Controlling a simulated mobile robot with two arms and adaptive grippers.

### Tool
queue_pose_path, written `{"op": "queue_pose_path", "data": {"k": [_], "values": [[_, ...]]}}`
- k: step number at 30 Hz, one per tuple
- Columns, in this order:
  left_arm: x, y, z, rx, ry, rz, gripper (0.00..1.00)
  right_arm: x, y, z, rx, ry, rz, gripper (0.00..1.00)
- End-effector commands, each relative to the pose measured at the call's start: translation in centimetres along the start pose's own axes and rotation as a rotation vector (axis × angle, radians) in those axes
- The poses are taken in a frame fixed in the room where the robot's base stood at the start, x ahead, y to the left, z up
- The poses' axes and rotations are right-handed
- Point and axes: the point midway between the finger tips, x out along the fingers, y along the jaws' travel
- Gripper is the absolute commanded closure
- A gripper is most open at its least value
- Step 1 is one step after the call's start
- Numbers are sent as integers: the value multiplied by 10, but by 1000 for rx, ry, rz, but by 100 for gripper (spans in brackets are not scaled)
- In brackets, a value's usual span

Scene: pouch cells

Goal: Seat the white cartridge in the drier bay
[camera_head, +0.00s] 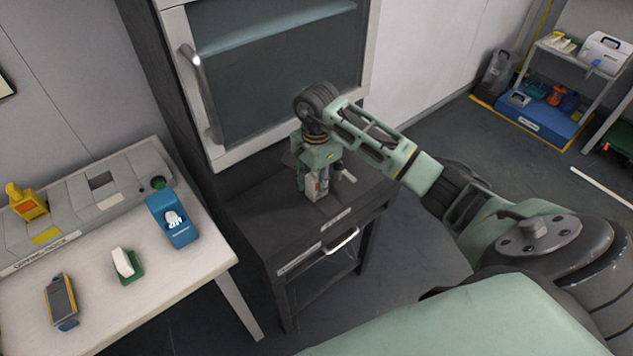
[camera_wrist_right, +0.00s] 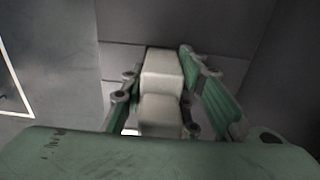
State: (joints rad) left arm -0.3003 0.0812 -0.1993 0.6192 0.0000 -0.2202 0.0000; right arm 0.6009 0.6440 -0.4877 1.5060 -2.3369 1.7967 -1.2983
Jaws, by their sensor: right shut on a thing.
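My right gripper (camera_head: 318,178) points down over the dark stand in front of the glass-doored cabinet. It is shut on the white cartridge (camera_head: 314,188), which sits low between the fingers, at or just above the stand top; I cannot tell if it touches. In the right wrist view the white cartridge (camera_wrist_right: 160,75) is a stepped pale block between the green fingers (camera_wrist_right: 165,105). A long grey unit (camera_head: 125,180) on the white bench at the left has a dark square opening (camera_head: 102,181); I cannot tell if this is the drier bay. My left gripper is out of view.
The dark stand (camera_head: 265,215) has a drawer handle. The white bench (camera_head: 190,265) holds a blue device (camera_head: 172,222), a white piece on a green base (camera_head: 126,265), a yellow-grey handheld (camera_head: 60,300) and a yellow item (camera_head: 27,203). The cabinet door (camera_head: 260,75) is closed. Shelving (camera_head: 585,60) stands far right.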

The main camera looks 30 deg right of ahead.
Motion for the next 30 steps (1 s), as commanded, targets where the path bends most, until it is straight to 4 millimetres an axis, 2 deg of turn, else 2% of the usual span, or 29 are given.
{"op": "queue_pose_path", "data": {"k": [13, 14, 18, 21, 30], "values": [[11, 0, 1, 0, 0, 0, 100, 11, 0, 0, 1, 0, -1, 100], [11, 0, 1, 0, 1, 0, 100, 12, 0, 0, 1, 0, 1, 72], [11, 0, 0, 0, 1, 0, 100, 12, 0, 0, 1, 0, 0, 59], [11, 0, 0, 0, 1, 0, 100, 11, 0, 0, 1, 0, 0, 53], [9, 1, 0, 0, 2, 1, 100, 9, 0, 0, 1, 0, 0, 53]]}}
